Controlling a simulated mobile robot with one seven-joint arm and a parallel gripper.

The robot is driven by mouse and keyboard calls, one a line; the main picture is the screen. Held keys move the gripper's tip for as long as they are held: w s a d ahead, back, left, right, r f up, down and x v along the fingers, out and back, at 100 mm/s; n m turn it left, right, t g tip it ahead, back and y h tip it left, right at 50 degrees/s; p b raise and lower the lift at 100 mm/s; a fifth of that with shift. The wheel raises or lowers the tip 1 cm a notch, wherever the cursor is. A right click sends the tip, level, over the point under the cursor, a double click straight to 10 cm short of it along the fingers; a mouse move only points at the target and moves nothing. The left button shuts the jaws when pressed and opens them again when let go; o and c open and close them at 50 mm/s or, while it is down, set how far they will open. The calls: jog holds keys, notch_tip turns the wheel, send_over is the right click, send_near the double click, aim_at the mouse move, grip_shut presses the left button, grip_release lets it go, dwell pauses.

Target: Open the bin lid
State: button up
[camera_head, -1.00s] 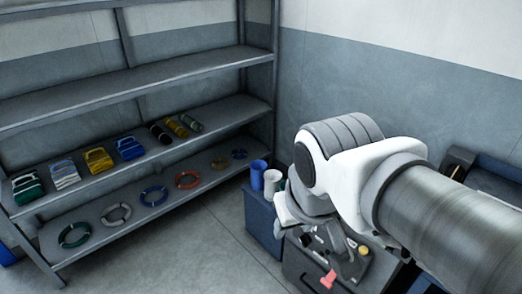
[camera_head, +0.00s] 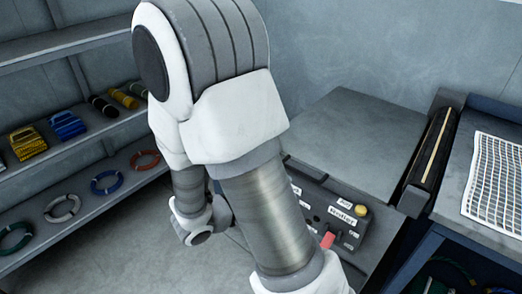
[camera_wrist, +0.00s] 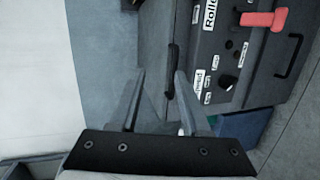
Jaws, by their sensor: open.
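A grey boxy unit has a wide flat grey top panel (camera_head: 365,135), lying flat and closed; I cannot tell for sure that this is the bin lid. In the wrist view a grey panel carries a slim black handle (camera_wrist: 172,68) at its edge. My gripper (camera_wrist: 160,73) is open, with its two fingers apart and nothing held. The handle appears just beyond the fingertips, near the right finger; I cannot tell whether they touch. In the head view my arm covers the middle, and the fingers are not clearly visible.
A control panel (camera_head: 338,215) with a yellow button and a red lever (camera_wrist: 265,19) is close by. A second black handle (camera_wrist: 290,55) is at the wrist view's right. Shelves (camera_head: 85,125) hold nets and rings. A table (camera_head: 472,175) bears a white grid sheet (camera_head: 497,180).

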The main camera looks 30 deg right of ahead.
jog(key=w+a+f+n+t+b, duration=0.1)
jog(key=w+f+n+t+b, duration=0.15)
jog(key=f, duration=0.35)
jog(key=shift+m+t, duration=0.25)
jog(key=x, duration=0.5)
jog(key=b+x, duration=0.1)
jog(key=x, duration=0.5)
jog(key=b+x, duration=0.1)
jog(key=x, duration=0.5)
jog(key=shift+w+a+r, duration=0.1)
jog(key=shift+w+r, duration=0.1)
jog(key=shift+w, duration=0.15)
grip_shut()
